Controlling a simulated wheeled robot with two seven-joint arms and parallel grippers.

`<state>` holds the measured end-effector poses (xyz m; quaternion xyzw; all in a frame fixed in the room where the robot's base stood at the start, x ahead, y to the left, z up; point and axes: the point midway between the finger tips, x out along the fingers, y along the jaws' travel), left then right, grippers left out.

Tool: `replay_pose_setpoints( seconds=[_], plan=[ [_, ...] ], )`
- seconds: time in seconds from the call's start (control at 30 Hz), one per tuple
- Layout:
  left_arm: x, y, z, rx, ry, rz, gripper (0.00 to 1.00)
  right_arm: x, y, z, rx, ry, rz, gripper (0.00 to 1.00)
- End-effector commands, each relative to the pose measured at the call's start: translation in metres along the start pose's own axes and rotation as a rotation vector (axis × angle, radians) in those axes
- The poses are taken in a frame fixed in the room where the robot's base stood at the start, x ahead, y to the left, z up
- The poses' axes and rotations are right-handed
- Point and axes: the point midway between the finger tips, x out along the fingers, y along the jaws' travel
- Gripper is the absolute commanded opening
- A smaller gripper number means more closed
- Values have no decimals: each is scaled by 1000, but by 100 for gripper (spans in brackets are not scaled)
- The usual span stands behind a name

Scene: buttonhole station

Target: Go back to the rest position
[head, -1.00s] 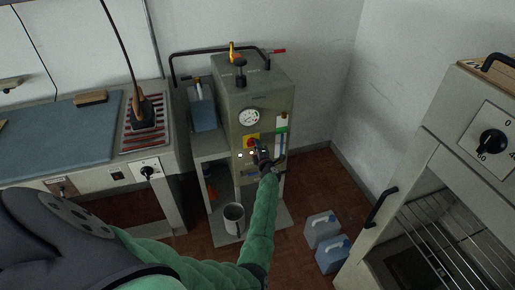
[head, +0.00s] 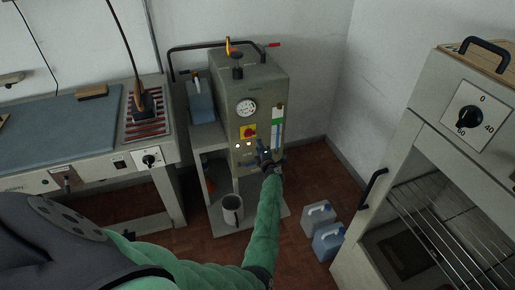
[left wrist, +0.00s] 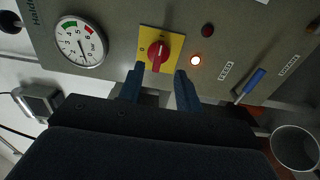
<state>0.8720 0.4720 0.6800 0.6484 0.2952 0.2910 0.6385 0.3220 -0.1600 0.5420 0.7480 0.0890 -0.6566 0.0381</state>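My left gripper (head: 266,157) is in front of the grey boiler cabinet (head: 262,95), below its red rotary switch on a yellow plate (head: 248,132). In the left wrist view, the two dark fingers of my left gripper (left wrist: 160,82) stand apart with nothing between them. The red switch (left wrist: 158,56) sits just beyond the fingertips and looks clear of them. A lit lamp (left wrist: 195,61) is to its right. My right gripper is in neither view.
A pressure gauge (head: 246,107) is above the switch. A metal mug (head: 232,209) stands on the lower shelf. Jugs (head: 322,228) stand on the floor to the right. An open oven (head: 432,190) is at the right, an ironing table (head: 62,135) at the left.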

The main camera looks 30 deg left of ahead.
Motion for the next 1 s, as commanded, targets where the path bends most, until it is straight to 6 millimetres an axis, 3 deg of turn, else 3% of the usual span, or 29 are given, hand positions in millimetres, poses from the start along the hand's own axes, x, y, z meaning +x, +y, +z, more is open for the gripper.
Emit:
replay_pose_setpoints(
  seconds=[0.4,0.57,0.77,1.0],
  plan=[
    [-1,0,0,6,-6,1,35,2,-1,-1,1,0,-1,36],
    [-12,-4,0,90,-105,17,35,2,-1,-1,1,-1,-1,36],
    [-59,-19,9,337,-388,39,35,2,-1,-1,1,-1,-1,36],
    [-150,-56,14,670,-742,26,35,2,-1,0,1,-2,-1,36]
  ],
)
